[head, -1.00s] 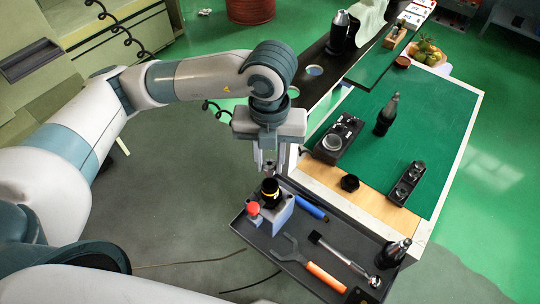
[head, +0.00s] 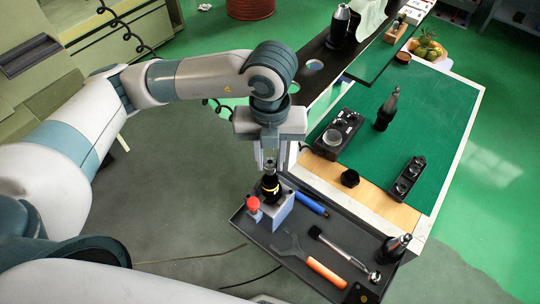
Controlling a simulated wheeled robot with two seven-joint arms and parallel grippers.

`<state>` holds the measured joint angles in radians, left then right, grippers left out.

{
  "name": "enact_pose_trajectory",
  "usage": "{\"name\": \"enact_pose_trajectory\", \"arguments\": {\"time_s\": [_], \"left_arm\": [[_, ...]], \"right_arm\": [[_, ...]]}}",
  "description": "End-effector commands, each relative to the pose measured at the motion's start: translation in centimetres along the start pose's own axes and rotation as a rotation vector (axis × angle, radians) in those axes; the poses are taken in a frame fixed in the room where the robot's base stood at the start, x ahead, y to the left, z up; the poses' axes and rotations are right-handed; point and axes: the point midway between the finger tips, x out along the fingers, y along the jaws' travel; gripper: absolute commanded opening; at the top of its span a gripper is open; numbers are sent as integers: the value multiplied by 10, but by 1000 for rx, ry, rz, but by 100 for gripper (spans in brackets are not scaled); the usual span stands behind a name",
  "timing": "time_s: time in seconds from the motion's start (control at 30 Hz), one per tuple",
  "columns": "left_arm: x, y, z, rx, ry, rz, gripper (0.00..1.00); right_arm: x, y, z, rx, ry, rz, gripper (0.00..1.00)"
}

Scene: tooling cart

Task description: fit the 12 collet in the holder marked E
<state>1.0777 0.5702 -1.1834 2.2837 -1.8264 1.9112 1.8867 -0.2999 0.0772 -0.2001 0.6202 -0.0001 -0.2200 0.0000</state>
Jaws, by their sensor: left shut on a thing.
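A black tool holder (head: 269,188) with a yellow band stands upright in a grey block (head: 280,210) at the tray's left end. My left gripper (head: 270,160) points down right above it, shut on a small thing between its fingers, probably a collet. The fingers mostly hide it, and I cannot tell whether it touches the holder. Other dark holders stand on the green mat (head: 386,110), in the tray's right corner (head: 394,249) and on the black shelf (head: 341,25). No letter or size mark is readable. A black ring-like nut (head: 350,178) lies on the wooden edge. My right gripper is out of view.
The dark tray (head: 330,235) also holds a red-topped piece (head: 253,204), a blue-handled tool (head: 311,203), an orange-handled spanner (head: 326,271) and a hammer-like tool (head: 340,247). Two black racks (head: 338,134) (head: 408,177) sit on the mat. Much of the green mat (head: 445,115) is clear.

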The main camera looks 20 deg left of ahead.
Motion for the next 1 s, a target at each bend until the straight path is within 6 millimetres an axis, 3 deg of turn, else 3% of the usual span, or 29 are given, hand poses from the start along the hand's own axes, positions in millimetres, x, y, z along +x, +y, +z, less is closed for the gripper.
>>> {"name": "enact_pose_trajectory", "arguments": {"time_s": [0.5, 1.0], "left_arm": [[27, 0, 0, 0, 1, 1, 0], [30, 0, 0, 0, 0, 0, 0]], "right_arm": [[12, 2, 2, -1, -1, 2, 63], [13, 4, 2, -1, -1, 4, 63]]}}
